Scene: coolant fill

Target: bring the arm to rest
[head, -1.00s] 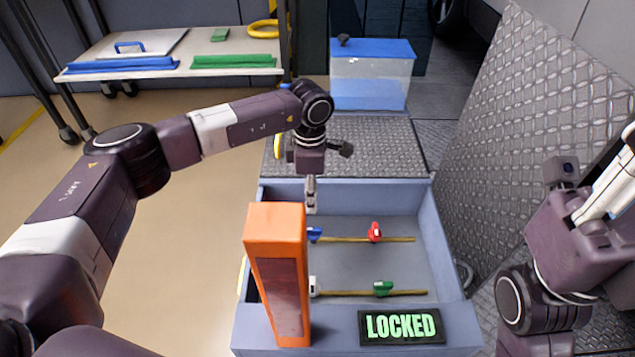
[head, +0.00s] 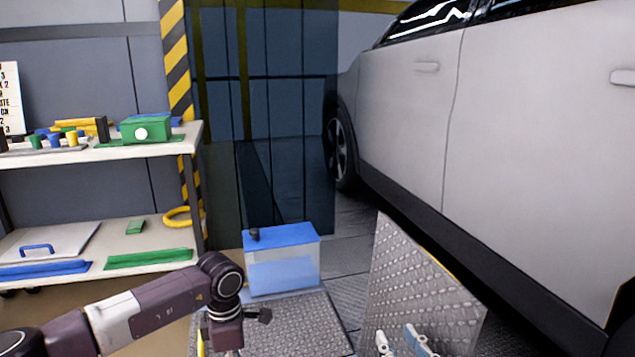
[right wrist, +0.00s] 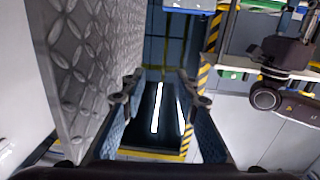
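My right gripper (head: 401,341) is at the bottom edge of the head view, in front of the leaning tread-plate panel, with its two pale fingers apart. In the right wrist view the same gripper (right wrist: 160,97) is open, with nothing between its fingers. My left arm reaches in from the lower left of the head view, and its wrist hangs over the left side of the tread-plate floor. The left fingers are below the picture edge. The left arm also shows at the right of the right wrist view, where its fingers cannot be made out.
A blue-lidded clear tank (head: 283,262) stands beyond my left wrist. The tread-plate panel (head: 425,290) leans at the right, beside a white car (head: 530,130). A shelf unit (head: 185,140) with a green box (head: 145,130) stands at the left.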

